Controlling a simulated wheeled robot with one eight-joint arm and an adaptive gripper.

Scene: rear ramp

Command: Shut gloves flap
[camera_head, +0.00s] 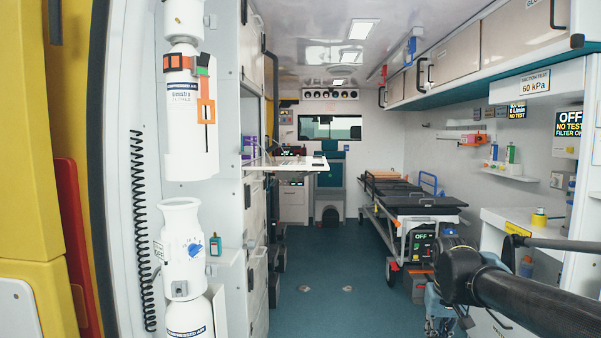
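At the top right is an overhead locker front (524,27), beige with a dark handle, carrying a label cut off by the frame that begins "GLO". Its upper part is out of the picture, and I cannot tell whether this flap is fully shut. My black arm reaches in from the lower right. My gripper (440,314) appears at its end, low in the picture, partly hidden and cut off by the bottom edge. It is well below the locker row and apart from it. I cannot make out its fingers or anything held.
A stretcher (424,201) stands right of the aisle. A white shelf (290,163) juts out from the left cabinets. White gas cylinders (184,240) and a yellow door (30,140) are at the left. A counter (506,222) lies near my arm. The teal floor (335,270) is clear mid-aisle.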

